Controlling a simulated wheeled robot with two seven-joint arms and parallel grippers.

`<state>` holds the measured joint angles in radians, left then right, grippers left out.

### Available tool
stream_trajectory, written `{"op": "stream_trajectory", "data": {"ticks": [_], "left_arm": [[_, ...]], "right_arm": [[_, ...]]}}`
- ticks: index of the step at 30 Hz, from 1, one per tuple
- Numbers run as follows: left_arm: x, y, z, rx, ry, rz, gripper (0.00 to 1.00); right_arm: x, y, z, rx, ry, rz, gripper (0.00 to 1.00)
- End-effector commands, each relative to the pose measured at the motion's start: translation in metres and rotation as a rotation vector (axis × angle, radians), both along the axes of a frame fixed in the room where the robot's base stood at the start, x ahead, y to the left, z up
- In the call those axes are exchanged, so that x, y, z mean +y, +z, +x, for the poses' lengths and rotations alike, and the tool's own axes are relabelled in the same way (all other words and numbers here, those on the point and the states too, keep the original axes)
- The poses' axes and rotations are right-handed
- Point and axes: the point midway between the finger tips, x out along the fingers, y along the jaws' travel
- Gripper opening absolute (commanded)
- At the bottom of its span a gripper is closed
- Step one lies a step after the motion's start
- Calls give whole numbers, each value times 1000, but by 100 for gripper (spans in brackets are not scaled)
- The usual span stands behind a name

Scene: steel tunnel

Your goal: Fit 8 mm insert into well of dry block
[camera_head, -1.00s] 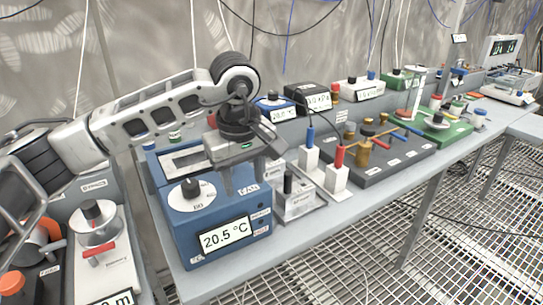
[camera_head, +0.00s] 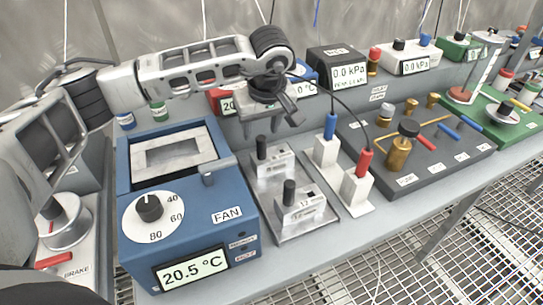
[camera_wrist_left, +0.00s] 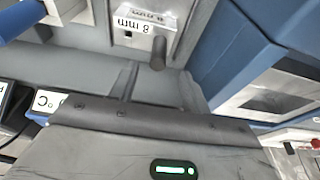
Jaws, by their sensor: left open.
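The dry block (camera_head: 190,215) is a blue box at left with a dial and a 20.5 °C display. Its square grey well (camera_head: 172,150) is open on top; the block also shows at right in the wrist view (camera_wrist_left: 238,50). The 8 mm insert (camera_head: 273,167), a metal block with a black knob, stands on a grey tray (camera_head: 318,212) right of the dry block. In the wrist view its 8 mm label (camera_wrist_left: 143,26) is upside down. My left gripper (camera_head: 271,116) is open and empty, above and behind this insert. My right gripper is not in view.
A second insert marked 12 (camera_head: 300,207) stands nearer on the same tray. White blocks with a blue (camera_head: 330,128) and a red plug (camera_head: 364,163) stand close on the right. A grey board with brass fittings (camera_head: 420,150) lies beyond. The bench's front edge is at lower right.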

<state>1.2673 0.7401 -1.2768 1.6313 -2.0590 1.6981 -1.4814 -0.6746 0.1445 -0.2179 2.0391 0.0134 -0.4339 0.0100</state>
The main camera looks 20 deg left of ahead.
Motion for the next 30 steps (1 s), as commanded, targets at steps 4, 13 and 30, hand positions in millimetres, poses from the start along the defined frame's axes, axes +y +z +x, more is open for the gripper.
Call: {"op": "stream_trajectory", "data": {"ticks": [4,13,30], "left_arm": [[2,-12,2,-1,0,-1,47],[8,-45,9,3,1,1,47],[12,-64,13,-1,0,-1,5]], "right_arm": [[0,4,3,-10,-3,2,43],[-2,18,10,-27,-5,-4,43],[-4,10,6,-9,-7,-9,43]]}}
